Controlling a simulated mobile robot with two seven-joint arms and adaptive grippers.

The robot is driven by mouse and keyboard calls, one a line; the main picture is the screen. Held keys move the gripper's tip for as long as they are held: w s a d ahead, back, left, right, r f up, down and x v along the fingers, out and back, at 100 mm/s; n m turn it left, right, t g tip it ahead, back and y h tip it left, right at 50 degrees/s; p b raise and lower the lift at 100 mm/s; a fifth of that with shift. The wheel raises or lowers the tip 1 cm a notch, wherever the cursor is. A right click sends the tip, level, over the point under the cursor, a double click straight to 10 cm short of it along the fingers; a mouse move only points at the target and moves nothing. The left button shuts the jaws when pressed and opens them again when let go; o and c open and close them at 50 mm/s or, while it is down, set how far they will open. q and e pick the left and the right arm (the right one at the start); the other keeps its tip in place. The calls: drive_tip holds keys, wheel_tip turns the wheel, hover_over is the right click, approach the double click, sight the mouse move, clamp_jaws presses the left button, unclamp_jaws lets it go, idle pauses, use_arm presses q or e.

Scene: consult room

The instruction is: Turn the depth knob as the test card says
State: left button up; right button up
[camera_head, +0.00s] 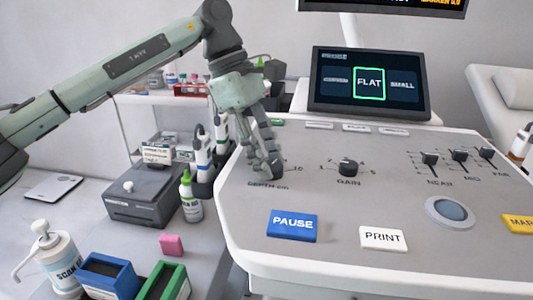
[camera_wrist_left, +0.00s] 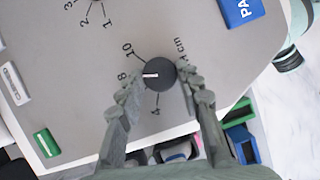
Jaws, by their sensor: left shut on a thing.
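My left gripper (camera_head: 268,172) reaches down from above onto the left part of the console, over the depth knob. In the left wrist view, the left gripper (camera_wrist_left: 161,90) has its fingers on both sides of the dark round depth knob (camera_wrist_left: 162,80) and is shut on it. The knob's white pointer line points left in that view, roughly at the printed 8. A 10 and a 4 also show around it. My right gripper is not in view.
The gain knob (camera_head: 348,167) stands right of the gripper. The PAUSE key (camera_head: 292,225) and PRINT key (camera_head: 384,238) lie in front. A screen (camera_head: 369,83) behind shows FLAT framed in green. Bottles (camera_head: 191,196) stand left of the console.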

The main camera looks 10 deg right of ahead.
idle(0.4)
use_arm(q)
drive_tip(key=o, duration=1.2)
drive_tip(key=shift+c, duration=0.2)
drive_tip(key=v, duration=1.2)
drive_tip(key=shift+d, duration=0.1)
